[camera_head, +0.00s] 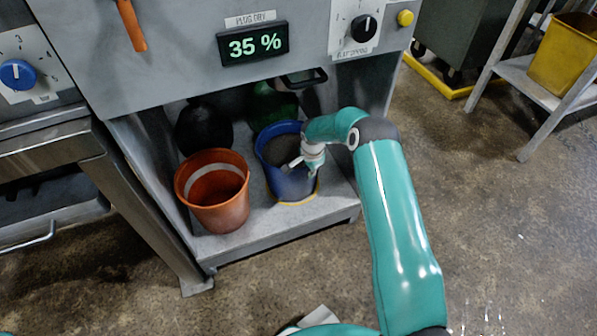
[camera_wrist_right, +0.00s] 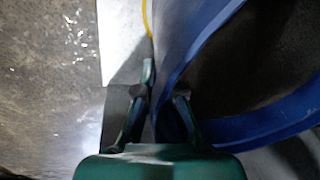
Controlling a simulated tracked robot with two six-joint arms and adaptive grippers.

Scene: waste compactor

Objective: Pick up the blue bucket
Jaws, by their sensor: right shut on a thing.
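The blue bucket (camera_head: 290,184) stands upright on the shelf under the machine, to the right of an orange bucket. Dark material shows inside it. My right gripper (camera_head: 303,166) reaches in from the right and is at the bucket's near right rim. In the right wrist view, the fingers of my right gripper (camera_wrist_right: 163,97) are on either side of the blue bucket's wall and rim (camera_wrist_right: 195,50), shut on it. The bucket's base is close to a yellow ring or line on the shelf. My left gripper is not in view.
The orange bucket (camera_head: 214,192) stands just left of the blue one. A dark round object (camera_head: 203,128) and a green object (camera_head: 270,104) are behind them. The shelf (camera_head: 260,229) has frame legs and the machine's front above. Open floor (camera_head: 490,230) lies to the right.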

